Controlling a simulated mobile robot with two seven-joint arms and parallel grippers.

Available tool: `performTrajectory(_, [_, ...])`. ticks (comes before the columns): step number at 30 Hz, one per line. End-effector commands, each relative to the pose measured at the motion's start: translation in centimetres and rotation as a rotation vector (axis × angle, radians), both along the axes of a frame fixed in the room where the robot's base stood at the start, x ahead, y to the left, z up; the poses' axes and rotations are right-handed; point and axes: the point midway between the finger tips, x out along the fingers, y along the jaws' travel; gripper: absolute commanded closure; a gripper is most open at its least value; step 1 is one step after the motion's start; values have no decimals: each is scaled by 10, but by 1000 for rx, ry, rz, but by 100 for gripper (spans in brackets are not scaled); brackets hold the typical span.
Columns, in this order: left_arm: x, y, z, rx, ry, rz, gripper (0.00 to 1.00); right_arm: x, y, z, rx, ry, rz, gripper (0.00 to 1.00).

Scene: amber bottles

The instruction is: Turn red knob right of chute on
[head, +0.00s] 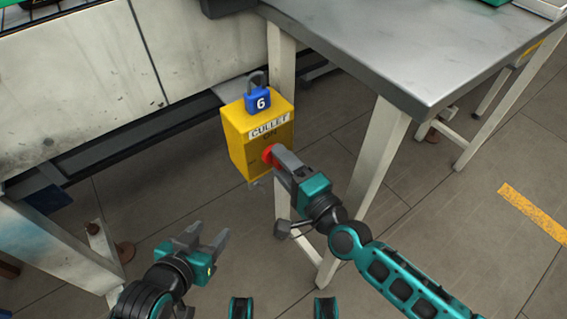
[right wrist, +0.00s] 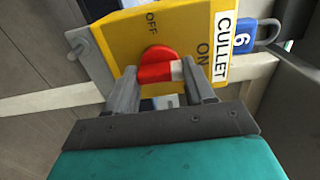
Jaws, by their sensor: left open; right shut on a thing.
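A yellow box (head: 243,148) labelled CULLET is fixed by the pale table leg. Its red knob (head: 267,154) sticks out of the front face. My right gripper (head: 276,157) is shut on the knob. In the right wrist view, the red knob (right wrist: 155,65) sits between the two fingers (right wrist: 167,88). Its white mark (right wrist: 177,70) points toward the ON lettering (right wrist: 202,58), and the OFF lettering (right wrist: 152,22) is off to one side. The fingers hide part of the knob. My left gripper (head: 208,241) is open and empty, low and left of the box.
A blue padlock (head: 258,101) marked 6 is on top of the box. A metal-topped table (head: 400,45) stands to the right, its front leg (head: 375,150) close to my right arm. A stained pale machine panel (head: 75,95) is at the left. Floor between is clear.

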Motion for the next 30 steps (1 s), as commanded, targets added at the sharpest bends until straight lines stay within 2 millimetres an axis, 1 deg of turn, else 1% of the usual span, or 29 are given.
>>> performTrajectory(1, [0, 0, 0, 0, 0, 0, 47, -1, 0, -1, 4, 5, 1, 77])
performTrajectory(2, [0, 0, 0, 0, 0, 0, 47, -1, 0, -1, 4, 5, 1, 45])
performTrajectory(9, [0, 0, 0, 0, -1, 0, 47, 0, 0, -1, 2, 3, 0, 22])
performTrajectory(16, [0, 0, 0, -2, -1, 1, 47, 0, 0, 0, 1, 1, 0, 21])
performTrajectory(20, [1, -1, 2, -5, -1, 3, 47, -7, -5, -1, -1, 2, 0, 21])
performTrajectory(23, [1, -2, 4, -8, -1, 5, 47, -19, -14, -1, -2, 2, 0, 21])
performTrajectory(30, [1, -2, 8, -10, 0, 7, 47, -63, -46, -1, -4, 4, 2, 21])
